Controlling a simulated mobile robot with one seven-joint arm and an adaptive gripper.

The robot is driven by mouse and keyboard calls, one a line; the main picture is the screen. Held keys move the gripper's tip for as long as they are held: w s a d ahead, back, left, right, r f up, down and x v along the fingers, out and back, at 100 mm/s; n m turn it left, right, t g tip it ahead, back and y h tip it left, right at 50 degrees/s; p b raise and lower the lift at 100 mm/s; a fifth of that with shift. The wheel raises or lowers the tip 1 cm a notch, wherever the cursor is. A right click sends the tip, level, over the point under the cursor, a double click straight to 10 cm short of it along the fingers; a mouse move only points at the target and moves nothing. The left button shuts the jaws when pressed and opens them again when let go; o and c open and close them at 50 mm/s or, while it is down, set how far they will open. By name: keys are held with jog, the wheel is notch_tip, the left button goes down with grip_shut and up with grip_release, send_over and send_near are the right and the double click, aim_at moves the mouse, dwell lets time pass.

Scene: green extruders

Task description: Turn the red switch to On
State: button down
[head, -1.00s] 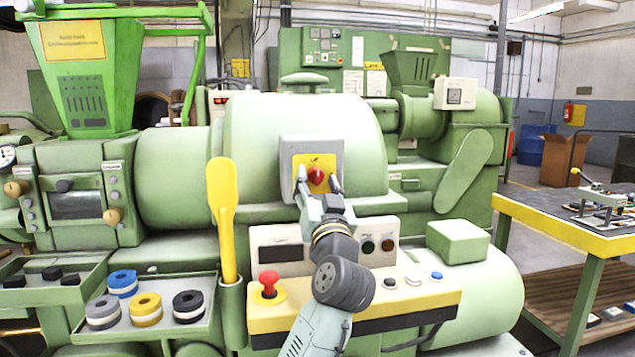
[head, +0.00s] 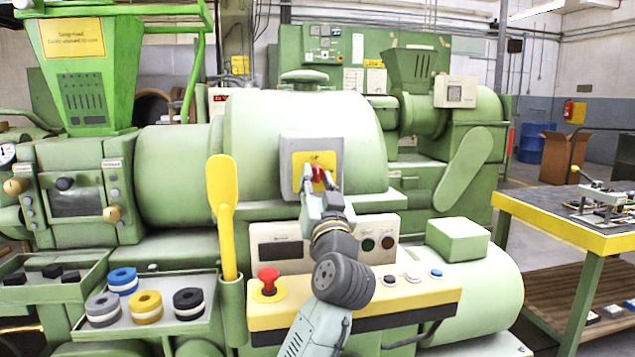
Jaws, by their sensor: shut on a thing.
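The red switch (head: 318,173) sits on a yellow plate (head: 301,161) on a grey box (head: 288,147), fixed to the front of the green extruder. My gripper (head: 319,180) reaches up from below, and its two fingers are shut on the red switch knob. The fingers hide part of the knob, and its exact angle is hard to read. Small lettering on the plate above the knob is too small to read.
Below the switch is a yellow-edged control panel (head: 400,300) with a red mushroom button (head: 268,279) and smaller buttons. A yellow paddle (head: 222,200) stands upright to the left. A tray (head: 215,320) of several rings is at lower left. A workbench (head: 560,235) is at right.

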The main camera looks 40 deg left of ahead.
jog(key=m+h, duration=0.1)
jog(key=m, duration=0.1)
jog(key=m+t+h, duration=0.1)
jog(key=m, duration=0.2)
jog(key=m+t+h+p, duration=0.1)
jog(key=m, duration=0.1)
jog(key=shift+s+a+r+m, duration=0.1)
jog(key=shift+s+a+m, duration=0.15)
jog(key=shift+m, duration=0.05)
jog(key=m+h, duration=0.1)
jog(key=m, duration=0.2)
jog(key=m+h, duration=0.2)
jog(key=m, duration=0.2)
jog(key=m+h+p, duration=0.1)
jog(key=m, duration=0.2)
jog(key=shift+s+r+m+h, duration=0.15)
jog(key=shift+r+m+h, duration=0.15)
jog(key=shift+r+m, duration=0.1)
jog(key=shift+a+r+m+g+h+p, duration=0.1)
jog(key=shift+m+g+h+p, duration=0.5)
jog(key=shift+m, duration=1.1)
jog(key=c, duration=1.3)
grip_release()
